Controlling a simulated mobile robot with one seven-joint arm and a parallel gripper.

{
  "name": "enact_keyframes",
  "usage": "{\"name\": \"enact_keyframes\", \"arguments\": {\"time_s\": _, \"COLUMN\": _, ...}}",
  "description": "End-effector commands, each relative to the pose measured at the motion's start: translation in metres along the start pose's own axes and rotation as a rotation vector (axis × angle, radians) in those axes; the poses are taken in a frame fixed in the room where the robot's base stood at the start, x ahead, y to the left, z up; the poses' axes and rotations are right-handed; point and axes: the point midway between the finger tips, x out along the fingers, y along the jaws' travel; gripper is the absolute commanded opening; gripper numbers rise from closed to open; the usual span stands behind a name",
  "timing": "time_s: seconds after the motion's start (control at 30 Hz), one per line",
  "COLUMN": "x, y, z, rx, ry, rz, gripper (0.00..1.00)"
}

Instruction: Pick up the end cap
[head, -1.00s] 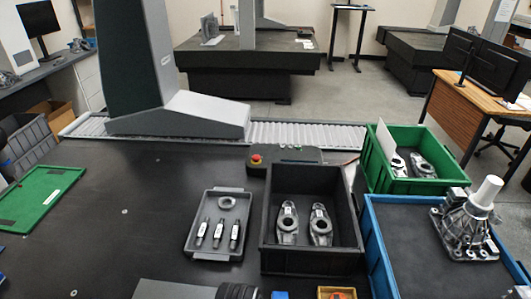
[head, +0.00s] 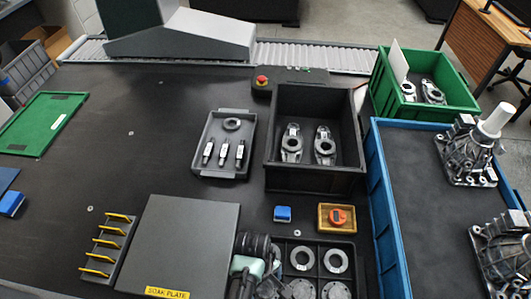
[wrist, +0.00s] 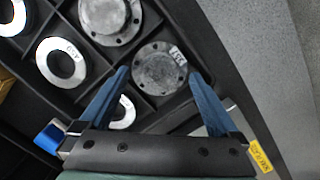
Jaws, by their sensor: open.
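The end caps are round grey metal discs with bolt holes, in a black compartment tray (head: 319,274). In the wrist view, one labelled end cap (wrist: 159,72) lies between and beyond my fingertips. A second end cap (wrist: 108,16) sits in the neighbouring compartment at upper left. My gripper (wrist: 158,76) is open, its two blue fingers to either side of the labelled cap, with nothing held. I cannot tell the height left between fingertips and cap. In the head view, my arm partly hides the tray's left side, and caps show at the bottom edge (head: 335,290).
Flat rings (head: 302,258) fill other tray compartments. The grey soak plate (head: 185,240) lies left of the tray. A blue block (head: 282,214) and an orange-brown box (head: 326,225) stand behind it. A blue-walled bin (head: 384,220) borders the right.

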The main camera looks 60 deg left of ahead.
Motion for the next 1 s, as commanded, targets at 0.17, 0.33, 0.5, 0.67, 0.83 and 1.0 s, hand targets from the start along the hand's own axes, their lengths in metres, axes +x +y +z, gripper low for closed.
{"name": "enact_keyframes", "arguments": {"time_s": 0.17, "x": 0.0109, "y": 0.0003, "z": 0.0002, "rx": 0.002, "ry": 0.001, "rz": 0.001, "gripper": 0.97}}
{"name": "enact_keyframes", "arguments": {"time_s": 0.33, "x": 0.0107, "y": 0.0003, "z": 0.0002, "rx": 0.002, "ry": 0.001, "rz": 0.001, "gripper": 0.97}}
{"name": "enact_keyframes", "arguments": {"time_s": 0.5, "x": 0.0105, "y": 0.0002, "z": 0.0002, "rx": 0.002, "ry": 0.001, "rz": 0.001, "gripper": 0.66}}
{"name": "enact_keyframes", "arguments": {"time_s": 0.67, "x": 0.0105, "y": 0.0001, "z": 0.0002, "rx": 0.002, "ry": 0.001, "rz": 0.001, "gripper": 0.37}}
{"name": "enact_keyframes", "arguments": {"time_s": 0.83, "x": 0.0104, "y": 0.0000, "z": 0.0002, "rx": 0.002, "ry": 0.001, "rz": 0.001, "gripper": 0.07}}
{"name": "enact_keyframes", "arguments": {"time_s": 1.0, "x": 0.0100, "y": 0.0003, "z": 0.0001, "rx": 0.002, "ry": 0.001, "rz": 0.001, "gripper": 0.00}}
